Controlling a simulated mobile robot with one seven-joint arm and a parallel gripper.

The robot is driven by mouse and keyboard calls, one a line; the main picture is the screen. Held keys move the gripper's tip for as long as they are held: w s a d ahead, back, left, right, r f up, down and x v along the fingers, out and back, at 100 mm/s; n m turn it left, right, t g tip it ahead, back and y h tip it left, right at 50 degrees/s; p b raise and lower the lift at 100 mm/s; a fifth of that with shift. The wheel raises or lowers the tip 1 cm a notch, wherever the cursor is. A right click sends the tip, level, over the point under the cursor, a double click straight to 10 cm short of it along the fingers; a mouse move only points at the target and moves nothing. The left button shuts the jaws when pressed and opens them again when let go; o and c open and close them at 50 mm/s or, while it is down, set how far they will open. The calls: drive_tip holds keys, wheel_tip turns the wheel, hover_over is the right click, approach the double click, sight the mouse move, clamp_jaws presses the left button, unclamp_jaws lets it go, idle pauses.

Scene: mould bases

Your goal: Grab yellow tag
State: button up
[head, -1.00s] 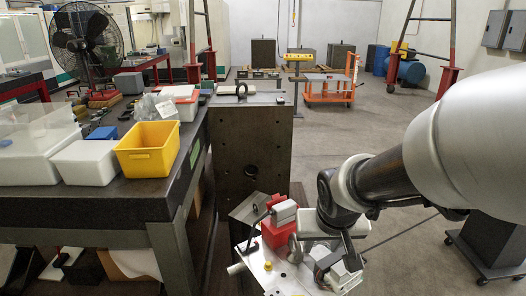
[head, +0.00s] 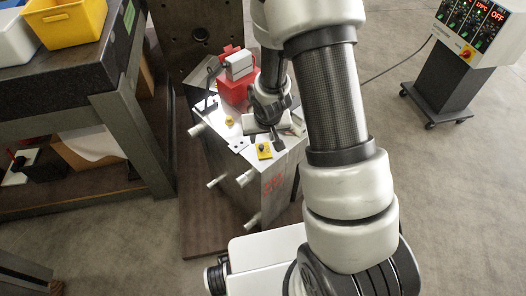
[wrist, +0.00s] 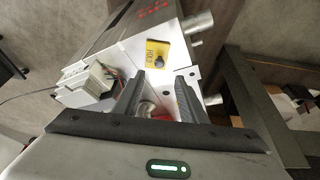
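The yellow tag (head: 264,151) lies on the top of a metal mould base (head: 250,190), close to its front edge. In the wrist view the yellow tag (wrist: 158,50) has dark lettering and a dark round knob or hole, and lies beyond my fingertips. My gripper (head: 264,132) is just behind the tag in the head view, over the mould base. In the wrist view the two dark fingers of my gripper (wrist: 161,80) stand apart, with the tag not between them. A second small yellow piece (head: 229,120) sits further left on the mould base.
A red block (head: 233,90) with a grey box (head: 239,66) on it stands behind on the mould base. Metal pins (head: 217,182) stick out from its side. A dark-topped table (head: 75,75) with a yellow bin (head: 65,22) is at left. A control box (head: 470,30) stands at right.

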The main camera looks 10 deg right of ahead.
sight(261, 146)
drive_tip(key=x, duration=0.2)
drive_tip(key=shift+f, duration=0.3)
drive_tip(key=b+x, duration=0.1)
drive_tip(key=x, duration=0.4)
drive_tip(key=shift+s+d+f+b, duration=0.1)
drive_tip(key=shift+s+f+b, duration=0.05)
drive_tip(key=shift+b, duration=0.25)
clamp_jaws()
